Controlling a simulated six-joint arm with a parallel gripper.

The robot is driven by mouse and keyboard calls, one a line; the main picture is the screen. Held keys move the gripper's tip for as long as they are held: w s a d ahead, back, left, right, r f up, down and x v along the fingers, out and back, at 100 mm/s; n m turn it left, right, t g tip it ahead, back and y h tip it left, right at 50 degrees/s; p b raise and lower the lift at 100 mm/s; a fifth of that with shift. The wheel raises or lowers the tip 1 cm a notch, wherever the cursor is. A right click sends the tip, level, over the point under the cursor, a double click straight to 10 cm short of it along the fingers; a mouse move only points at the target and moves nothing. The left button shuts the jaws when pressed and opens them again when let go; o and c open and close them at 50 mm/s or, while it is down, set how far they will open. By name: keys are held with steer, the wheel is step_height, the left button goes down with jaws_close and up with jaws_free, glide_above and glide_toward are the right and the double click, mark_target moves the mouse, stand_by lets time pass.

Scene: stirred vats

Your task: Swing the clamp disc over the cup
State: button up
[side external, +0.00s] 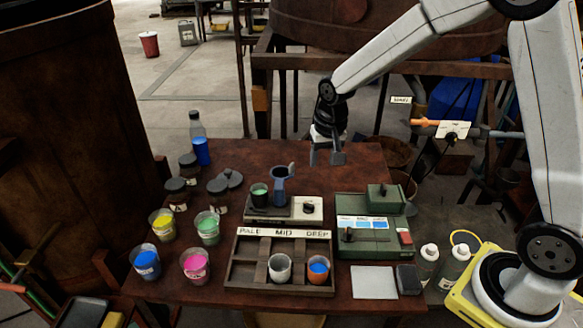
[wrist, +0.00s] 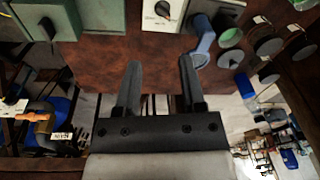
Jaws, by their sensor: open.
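A small dark cup (side external: 259,194) with green contents stands on the stirrer base (side external: 268,213). The blue-grey clamp (side external: 280,186) stands upright just right of the cup, its rounded head off to the side of the cup's open top. In the wrist view the clamp (wrist: 202,42) is beyond the right fingertip, and the green-topped cup (wrist: 230,38) is right of it. I cannot make out the clamp's disc clearly. My gripper (side external: 326,157) is open and empty, above the table behind and right of the clamp; its fingers (wrist: 160,66) show apart in the wrist view.
A white knob panel (side external: 308,208) adjoins the stirrer base. A green box device (side external: 368,240) stands to the right. The wooden rack (side external: 240,272) with two cups is in front. Dark lidded jars (side external: 187,168) and paint cups (side external: 161,224) are left.

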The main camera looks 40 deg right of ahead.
mark_target(291, 165)
steer(key=shift+w+d+f+m+g, duration=0.4)
steer(key=shift+w+m, duration=0.75)
steer(key=shift+w, duration=1.1)
steer(key=shift+w+d+f+m+g, duration=0.1)
steer(key=shift+w+d+f+m, duration=0.4)
steer(key=shift+w+m, duration=1.15)
steer(key=shift+w+d+f+m+g, duration=0.2)
steer(key=shift+w+f+m, duration=0.4)
steer(key=shift+w, duration=2.2)
steer(key=shift+f, duration=3.9)
steer(key=shift+c, duration=0.2)
jaws_close()
